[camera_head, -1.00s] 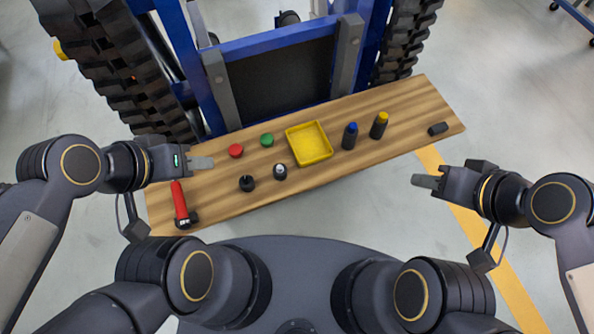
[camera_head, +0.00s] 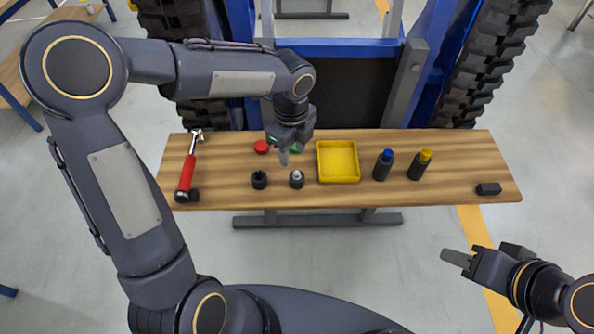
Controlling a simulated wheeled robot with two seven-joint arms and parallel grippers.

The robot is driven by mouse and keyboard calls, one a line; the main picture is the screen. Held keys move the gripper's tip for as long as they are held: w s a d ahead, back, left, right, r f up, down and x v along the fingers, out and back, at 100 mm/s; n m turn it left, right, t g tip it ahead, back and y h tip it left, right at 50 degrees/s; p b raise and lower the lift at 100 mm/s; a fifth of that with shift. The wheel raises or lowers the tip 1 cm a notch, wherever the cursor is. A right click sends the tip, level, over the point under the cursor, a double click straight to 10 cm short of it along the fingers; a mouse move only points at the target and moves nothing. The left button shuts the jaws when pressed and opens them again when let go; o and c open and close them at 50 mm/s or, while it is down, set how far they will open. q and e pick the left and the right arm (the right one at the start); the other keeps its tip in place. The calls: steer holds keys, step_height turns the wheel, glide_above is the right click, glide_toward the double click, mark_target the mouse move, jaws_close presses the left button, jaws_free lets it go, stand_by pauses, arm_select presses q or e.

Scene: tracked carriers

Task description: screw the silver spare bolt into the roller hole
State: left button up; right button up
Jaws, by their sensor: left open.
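The silver-topped bolt (camera_head: 297,179) stands upright on the wooden bench in the camera_head view. A black bolt (camera_head: 259,180) stands to its left. My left gripper (camera_head: 284,157) reaches over the bench from the left, fingers pointing down, just behind and slightly left of the silver bolt. It is open and holds nothing that I can see. My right gripper (camera_head: 457,259) is off the bench at the lower right, and its finger gap does not show. The tracked carrier's left track (camera_head: 190,25) is partly behind my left arm. I cannot make out the roller hole.
The bench (camera_head: 440,192) also bears a red-handled tool (camera_head: 188,172), a red disc (camera_head: 261,147), a green disc (camera_head: 296,147) partly hidden by my gripper, a yellow tray (camera_head: 339,179), a blue-topped bottle (camera_head: 383,165), a yellow-topped bottle (camera_head: 419,165) and a black block (camera_head: 488,189).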

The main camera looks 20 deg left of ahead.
mark_target(297, 173)
arm_select(q)
steer(key=shift+w+d+f+m, duration=0.15)
steer(key=shift+d+f+m, duration=0.1)
steer(key=shift+f, duration=0.15)
steer(key=shift+w+d+f+m, duration=0.15)
steer(key=shift+f+m, duration=0.1)
steer(key=shift+f, duration=0.45)
steer(key=f, duration=0.7)
steer(key=shift+w+p, duration=0.25)
steer(key=shift+p, duration=0.1)
steer(key=shift+c, duration=0.2)
jaws_close()
